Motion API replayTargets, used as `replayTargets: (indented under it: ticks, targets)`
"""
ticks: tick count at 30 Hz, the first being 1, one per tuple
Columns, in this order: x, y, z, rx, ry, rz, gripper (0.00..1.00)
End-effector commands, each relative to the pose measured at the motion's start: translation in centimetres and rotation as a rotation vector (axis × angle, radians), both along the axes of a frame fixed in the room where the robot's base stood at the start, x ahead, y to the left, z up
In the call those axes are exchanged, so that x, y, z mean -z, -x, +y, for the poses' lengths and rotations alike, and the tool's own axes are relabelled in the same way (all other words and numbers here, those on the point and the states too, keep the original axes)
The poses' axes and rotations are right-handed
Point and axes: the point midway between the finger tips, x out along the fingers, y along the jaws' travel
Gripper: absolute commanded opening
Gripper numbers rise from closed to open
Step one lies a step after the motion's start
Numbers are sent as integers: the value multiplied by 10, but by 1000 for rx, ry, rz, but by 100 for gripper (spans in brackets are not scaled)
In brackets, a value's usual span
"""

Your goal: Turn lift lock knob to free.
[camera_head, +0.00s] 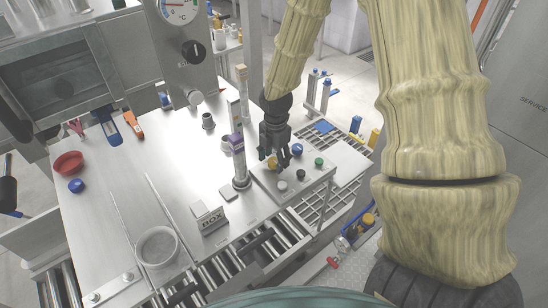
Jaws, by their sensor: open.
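My gripper (277,158) is open and points down over a small grey control box (322,182) at the right end of the steel table. Its fingers are close above or around a yellow control (272,162) there; I cannot tell whether they touch it. On the box I also see a blue cap (297,150), a green button (319,161), a grey button (282,186) and a dark button (301,174). A black knob (193,53) with a pale mark sits on the gauge panel at upper middle. I cannot read which knob is the lift lock.
A grey cup (158,247), a label block (209,216) and a red bowl (68,163) are on the table (150,180). Rollers run along the front; grating lies right of the table.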

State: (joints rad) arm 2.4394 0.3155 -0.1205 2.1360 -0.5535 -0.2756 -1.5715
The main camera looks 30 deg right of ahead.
Motion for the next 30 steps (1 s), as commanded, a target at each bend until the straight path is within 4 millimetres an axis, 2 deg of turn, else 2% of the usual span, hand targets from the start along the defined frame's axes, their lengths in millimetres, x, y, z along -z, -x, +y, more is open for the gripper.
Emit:
replayTargets:
  ticks: [11,18,19,30]
  targets:
    - [3,0,0,0,0,0,56]
    - [3,0,0,-1,0,0,13]
    - [3,0,0,-1,0,0,10]
    - [2,0,0,49,1,1,10]
